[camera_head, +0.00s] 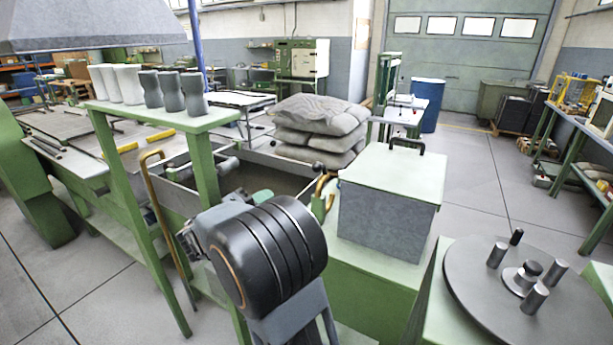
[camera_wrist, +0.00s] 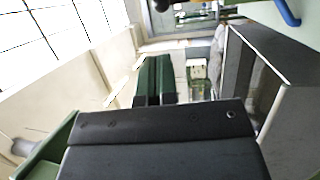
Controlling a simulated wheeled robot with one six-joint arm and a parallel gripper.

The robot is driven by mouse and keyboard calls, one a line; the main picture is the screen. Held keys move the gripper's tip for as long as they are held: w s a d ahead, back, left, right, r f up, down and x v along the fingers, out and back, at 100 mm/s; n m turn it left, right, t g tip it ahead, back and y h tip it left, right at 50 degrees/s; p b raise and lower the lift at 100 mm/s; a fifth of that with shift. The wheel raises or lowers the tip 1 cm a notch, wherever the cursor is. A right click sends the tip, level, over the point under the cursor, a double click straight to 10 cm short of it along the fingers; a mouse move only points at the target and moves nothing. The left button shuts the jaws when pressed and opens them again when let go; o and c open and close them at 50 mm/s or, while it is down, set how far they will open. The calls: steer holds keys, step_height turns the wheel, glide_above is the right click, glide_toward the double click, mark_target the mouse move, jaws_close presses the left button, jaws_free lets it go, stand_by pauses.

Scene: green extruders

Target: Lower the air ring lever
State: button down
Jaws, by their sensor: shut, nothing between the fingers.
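My gripper shows in the wrist view as two dark green fingers (camera_wrist: 153,80) side by side beyond a black body, closed together with nothing held. In the head view my thick dark arm joint fills the lower middle and the fingers cannot be made out behind it. I cannot tell for sure which part is the air ring lever. A brass curved handle (camera_head: 322,187) rises beside the grey box, just behind my arm. A longer brass bent bar (camera_head: 155,190) stands further left. A round grey disc (camera_head: 470,290) with several short posts lies at the lower right.
A grey box with a light green lid (camera_head: 395,170) stands right of my arm. A green stand (camera_head: 160,118) carries several grey and white moulded pieces at the left. Grey sacks (camera_head: 318,128) are stacked behind. Open floor (camera_head: 470,170) lies at the right.

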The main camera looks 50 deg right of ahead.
mark_target(313, 169)
steer(key=d+p, duration=0.1)
steer(key=d, duration=0.3)
steer(key=d+r+p, duration=0.1)
steer(key=d, duration=0.4)
steer(key=s+d+r, duration=0.1)
steer(key=d, duration=0.3)
steer(key=shift+d+r+p, duration=0.1)
steer(key=shift+d+p, duration=0.3)
